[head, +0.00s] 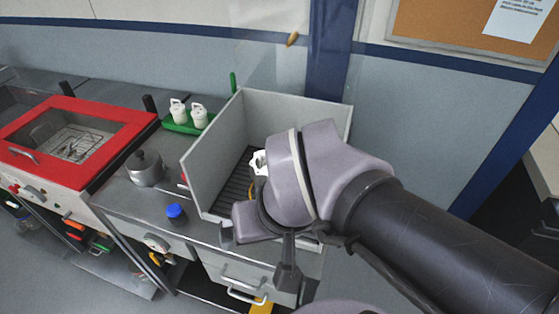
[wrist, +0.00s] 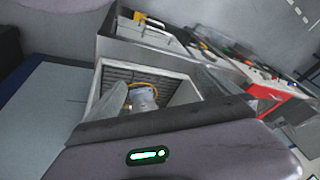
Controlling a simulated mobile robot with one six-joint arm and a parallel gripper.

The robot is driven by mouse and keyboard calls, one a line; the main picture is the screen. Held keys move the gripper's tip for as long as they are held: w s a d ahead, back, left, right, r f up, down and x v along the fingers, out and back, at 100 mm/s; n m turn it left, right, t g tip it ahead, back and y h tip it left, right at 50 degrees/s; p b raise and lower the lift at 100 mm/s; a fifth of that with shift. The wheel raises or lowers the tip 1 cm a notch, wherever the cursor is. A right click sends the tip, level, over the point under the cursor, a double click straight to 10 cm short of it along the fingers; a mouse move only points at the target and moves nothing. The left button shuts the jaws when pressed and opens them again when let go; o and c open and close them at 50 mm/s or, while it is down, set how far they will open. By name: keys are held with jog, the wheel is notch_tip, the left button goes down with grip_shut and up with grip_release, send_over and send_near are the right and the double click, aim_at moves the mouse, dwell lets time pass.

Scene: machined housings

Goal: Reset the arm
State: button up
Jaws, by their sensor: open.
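My arm reaches in from the right in the head view, its wrist bent over the front of a grey open-topped box (head: 215,158). My gripper (head: 258,255) points down near the box's front edge, open, with nothing seen between its fingers. A white part (head: 258,162) stands in the box, mostly hidden behind my wrist in the head view. In the wrist view, the white part (wrist: 142,97) shows inside the box beside a yellow curved piece (wrist: 148,86). My gripper's body fills the bottom of that view.
A red-framed machine (head: 105,152) is farther left. Drawers (head: 240,272) lie below.

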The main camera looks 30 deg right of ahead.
jog(key=shift+a+f+m+t+y+b, duration=0.5)
jog(key=shift+a+f+m+t+b, duration=0.35)
jog(key=shift+b, duration=0.95)
jog(key=shift+d+r, duration=0.1)
jog(key=shift+d, duration=0.1)
jog(key=shift+c, duration=0.4)
